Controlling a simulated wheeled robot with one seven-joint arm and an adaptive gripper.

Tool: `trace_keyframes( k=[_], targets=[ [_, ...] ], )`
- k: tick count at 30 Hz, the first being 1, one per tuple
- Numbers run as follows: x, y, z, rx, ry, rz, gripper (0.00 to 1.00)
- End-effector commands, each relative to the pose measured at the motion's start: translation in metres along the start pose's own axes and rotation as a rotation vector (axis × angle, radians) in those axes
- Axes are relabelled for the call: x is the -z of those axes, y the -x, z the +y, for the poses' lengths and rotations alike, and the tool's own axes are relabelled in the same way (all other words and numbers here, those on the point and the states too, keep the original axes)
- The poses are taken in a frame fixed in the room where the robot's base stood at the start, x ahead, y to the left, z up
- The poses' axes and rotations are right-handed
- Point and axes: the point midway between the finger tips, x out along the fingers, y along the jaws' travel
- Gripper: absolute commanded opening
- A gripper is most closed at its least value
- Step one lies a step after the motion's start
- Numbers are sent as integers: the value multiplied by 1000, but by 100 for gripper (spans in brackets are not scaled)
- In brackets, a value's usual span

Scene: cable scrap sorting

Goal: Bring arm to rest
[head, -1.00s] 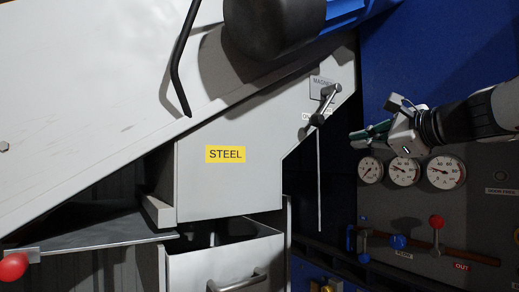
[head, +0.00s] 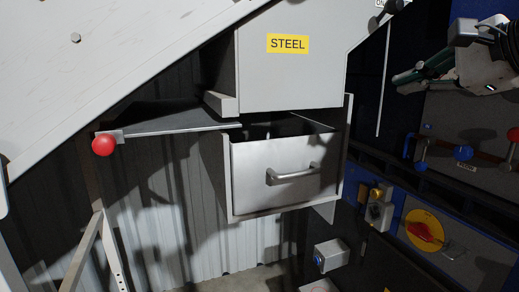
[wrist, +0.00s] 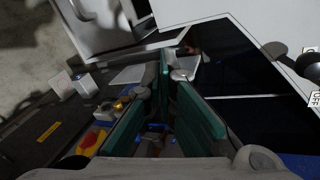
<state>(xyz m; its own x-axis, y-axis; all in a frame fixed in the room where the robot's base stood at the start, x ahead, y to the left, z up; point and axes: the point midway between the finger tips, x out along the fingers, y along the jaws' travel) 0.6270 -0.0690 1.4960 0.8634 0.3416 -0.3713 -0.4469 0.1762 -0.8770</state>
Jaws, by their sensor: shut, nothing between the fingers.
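My gripper (head: 402,82) is at the upper right of the head view, in front of the dark gap and panel right of the steel chute. Its green-padded fingers point left and look closed and empty. In the wrist view my gripper (wrist: 168,78) shows its green fingers converging at the tips, with nothing held. My arm runs out of the head view at the right edge.
Left of my gripper hang the STEEL chute (head: 290,75) and an open-topped metal bin (head: 285,195) with a handle. A red-knobbed lever (head: 104,145) is at left. Below my gripper are blue-knobbed valves (head: 463,153) and a red rotary switch (head: 425,232).

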Motion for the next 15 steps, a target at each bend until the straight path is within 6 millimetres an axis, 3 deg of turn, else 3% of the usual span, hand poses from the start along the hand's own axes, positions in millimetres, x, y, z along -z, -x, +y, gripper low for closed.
trace_keyframes(
  k=[1,3,9,12,15],
  targets=[
    [-18,-3,32,-79,114,-12,0],
    [-35,-4,78,-195,292,-23,0],
    [-57,14,206,-514,877,-91,0],
    [-54,28,252,-640,1146,-131,0],
    [-46,41,283,-732,1353,-163,0]
  ],
)
